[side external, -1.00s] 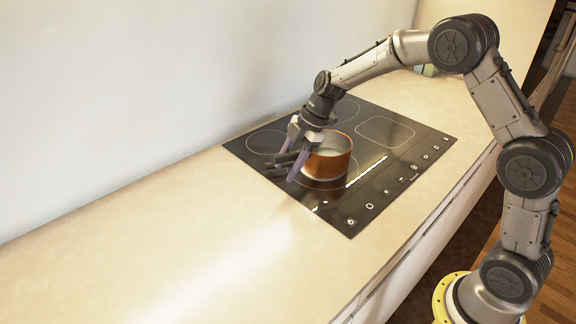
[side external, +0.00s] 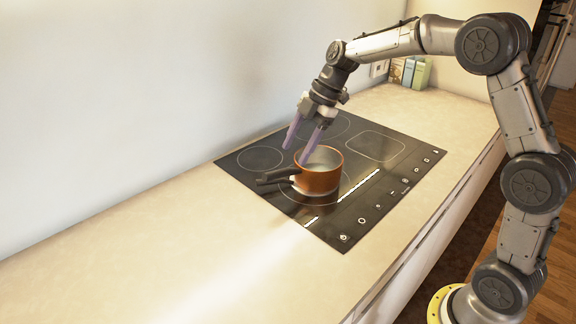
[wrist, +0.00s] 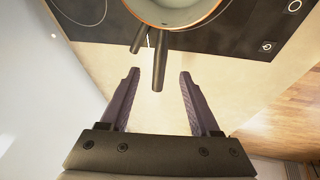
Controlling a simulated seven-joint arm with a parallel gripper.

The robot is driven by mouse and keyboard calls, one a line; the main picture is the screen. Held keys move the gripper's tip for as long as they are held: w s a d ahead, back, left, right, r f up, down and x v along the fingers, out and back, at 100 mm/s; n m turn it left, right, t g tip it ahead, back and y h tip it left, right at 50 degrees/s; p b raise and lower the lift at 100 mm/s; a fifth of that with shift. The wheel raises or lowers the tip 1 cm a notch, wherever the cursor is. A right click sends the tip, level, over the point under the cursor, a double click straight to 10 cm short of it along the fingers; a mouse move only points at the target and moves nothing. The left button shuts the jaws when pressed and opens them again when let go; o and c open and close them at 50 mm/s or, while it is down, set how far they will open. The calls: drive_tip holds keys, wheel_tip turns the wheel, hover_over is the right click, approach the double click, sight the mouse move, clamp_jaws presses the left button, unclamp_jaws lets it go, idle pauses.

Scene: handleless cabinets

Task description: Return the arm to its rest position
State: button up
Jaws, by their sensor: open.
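My gripper (side external: 298,146) is open and empty, raised above the copper pot (side external: 318,180) in the side view. Its two purple-grey fingers point down, apart from each other, and I see nothing held between them. In the wrist view the open gripper (wrist: 157,74) shows with the pot's dark handle (wrist: 159,62) ahead of the fingertips. The pot stands on the black cooktop (side external: 268,185), its dark handle pointing left in the side view. The pot's rim (wrist: 205,22) is partly cut off by the top of the wrist view.
The pale counter (side external: 160,230) is clear to the left of the cooktop. Small boxes (side external: 410,72) stand at the counter's far end by the wall. The wall (side external: 140,80) runs along the counter's back. A wood floor (side external: 555,240) lies at the right.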

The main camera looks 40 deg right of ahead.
drive_tip(key=s+a+r+n+t, duration=0.15)
drive_tip(key=s+r, duration=0.25)
drive_tip(key=r, duration=0.5)
drive_tip(key=s+a+r+m+h, duration=0.1)
drive_tip(key=s+a+r+m, duration=0.2)
drive_tip(key=s, duration=0.8)
drive_tip(key=s+d+f+m+h, duration=0.1)
drive_tip(key=s+d+f+m, duration=0.1)
drive_tip(key=s+f+m, duration=0.2)
drive_tip(key=s+d+f+m+t+h, duration=0.1)
drive_tip(key=s+f+m, duration=0.3)
drive_tip(key=s+m, duration=0.7)
drive_tip(key=shift+s+d+f+h, duration=0.3)
drive_tip(key=shift+s+d+h, duration=0.2)
drive_tip(key=shift+h, duration=0.1)
